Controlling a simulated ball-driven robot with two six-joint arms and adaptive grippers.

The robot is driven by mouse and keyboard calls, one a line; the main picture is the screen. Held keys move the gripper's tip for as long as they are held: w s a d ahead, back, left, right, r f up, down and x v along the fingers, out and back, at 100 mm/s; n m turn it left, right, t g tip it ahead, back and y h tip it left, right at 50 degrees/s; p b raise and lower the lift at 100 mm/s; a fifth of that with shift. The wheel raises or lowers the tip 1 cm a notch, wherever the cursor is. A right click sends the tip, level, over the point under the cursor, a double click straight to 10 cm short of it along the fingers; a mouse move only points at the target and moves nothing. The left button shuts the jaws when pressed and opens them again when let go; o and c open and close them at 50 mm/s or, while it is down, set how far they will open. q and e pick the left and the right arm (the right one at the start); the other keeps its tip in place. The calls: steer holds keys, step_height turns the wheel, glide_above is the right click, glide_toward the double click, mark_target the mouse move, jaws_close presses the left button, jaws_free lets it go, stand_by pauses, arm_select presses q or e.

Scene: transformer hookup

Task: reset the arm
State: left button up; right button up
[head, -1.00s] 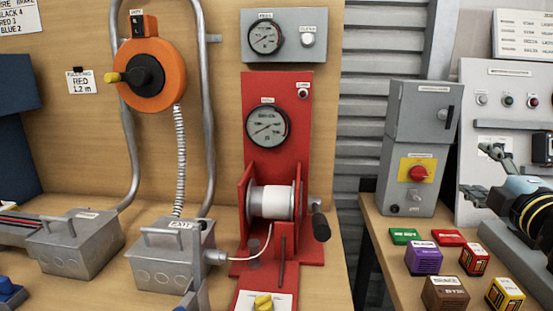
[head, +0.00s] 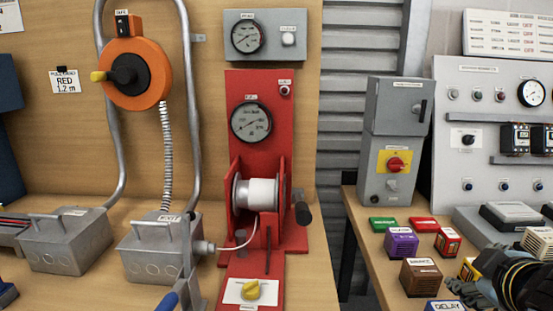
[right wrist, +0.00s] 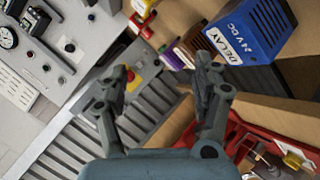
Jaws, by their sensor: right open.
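My right gripper (head: 468,288) is at the lower right of the head view, low beside the small boxes on the right bench. The right wrist view shows its two fingers (right wrist: 165,85) spread apart, with nothing between them. Part of my right arm (head: 525,285) shows in the bottom right corner of the head view. My left gripper is not in view.
A blue DELAY box (right wrist: 250,30) is close to the right finger in the wrist view. A brown box (head: 420,278) and purple box (head: 400,243) stand on the right bench. The red winch stand (head: 245,150) is mid-view; a grey control panel (head: 490,150) stands right.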

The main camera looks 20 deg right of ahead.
steer(key=s+a+f+g+y, duration=0.1)
steer(key=s+a, duration=0.1)
steer(key=s+a+f+m+g, duration=0.1)
steer(key=s+a, duration=0.1)
steer(key=s+a+f+m+g+y, duration=0.1)
steer(key=s+a+f, duration=0.1)
steer(key=s, duration=0.1)
steer(key=shift+a+y, duration=0.3)
steer(key=shift+a, duration=0.1)
steer(key=s+a+f+m+g+y, duration=0.1)
steer(key=s+a+g+y, duration=0.2)
steer(key=s+a, duration=0.35)
step_height(320, 180, down, 32)
steer(key=s+d+g+b, duration=0.1)
steer(key=s+d+b, duration=0.1)
steer(key=b, duration=0.3)
steer(key=s+d+f+g+b, duration=0.1)
steer(key=s+f+b, duration=0.4)
steer(key=s+f, duration=1.4)
steer(key=shift+s+d+f+m+g, duration=0.2)
steer(key=shift+f+m+g, duration=0.15)
steer(key=shift+f, duration=0.35)
